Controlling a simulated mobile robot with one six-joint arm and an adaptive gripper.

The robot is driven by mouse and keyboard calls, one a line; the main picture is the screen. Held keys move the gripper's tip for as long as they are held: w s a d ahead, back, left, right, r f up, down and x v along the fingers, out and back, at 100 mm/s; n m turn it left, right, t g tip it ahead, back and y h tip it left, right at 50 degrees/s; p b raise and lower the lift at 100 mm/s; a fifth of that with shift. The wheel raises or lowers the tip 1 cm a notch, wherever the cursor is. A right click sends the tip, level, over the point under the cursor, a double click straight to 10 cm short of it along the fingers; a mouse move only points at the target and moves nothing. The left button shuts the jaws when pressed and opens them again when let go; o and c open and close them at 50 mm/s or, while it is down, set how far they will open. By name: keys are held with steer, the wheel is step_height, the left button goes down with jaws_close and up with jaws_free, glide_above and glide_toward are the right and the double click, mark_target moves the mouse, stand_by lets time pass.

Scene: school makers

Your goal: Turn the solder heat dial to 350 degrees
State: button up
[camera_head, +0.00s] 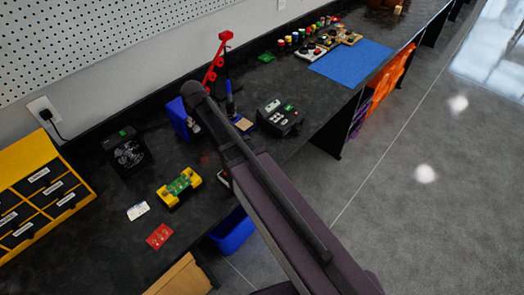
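A black box (287,124) with a small green display and light round controls on its sloped face stands on the dark bench, right of my arm. It looks like the solder station. Its dial setting is too small to read. A soldering iron with a blue handle (230,104) stands upright to its left, by a yellowish sponge (243,124). My dark arm crosses the picture from the lower right to a rounded end left of the iron. I cannot make out my gripper's fingers there, and the arm hides part of the bench.
A blue block (178,119) and a red jointed stand (213,66) are close to the arm's end. A yellow holder with a green board (179,188), a black fan box (126,151) and yellow drawers (40,190) are left. A blue mat (350,62) lies behind. The right floor is clear.

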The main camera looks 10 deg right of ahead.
steer(key=s+d+f+m+g+b, duration=0.2)
steer(key=s+d+m, duration=0.1)
steer(key=s+d, duration=0.6)
steer(key=s+d+f+m+g+h+b, duration=0.1)
steer(key=s+d+f+m+g+b, duration=0.1)
steer(key=s+d, duration=0.8)
steer(key=shift+d+f+m, duration=0.55)
steer(key=shift+m, duration=0.45)
steer(key=s+d, duration=0.1)
steer(key=s+d+m, duration=0.1)
steer(key=shift+s+g, duration=0.4)
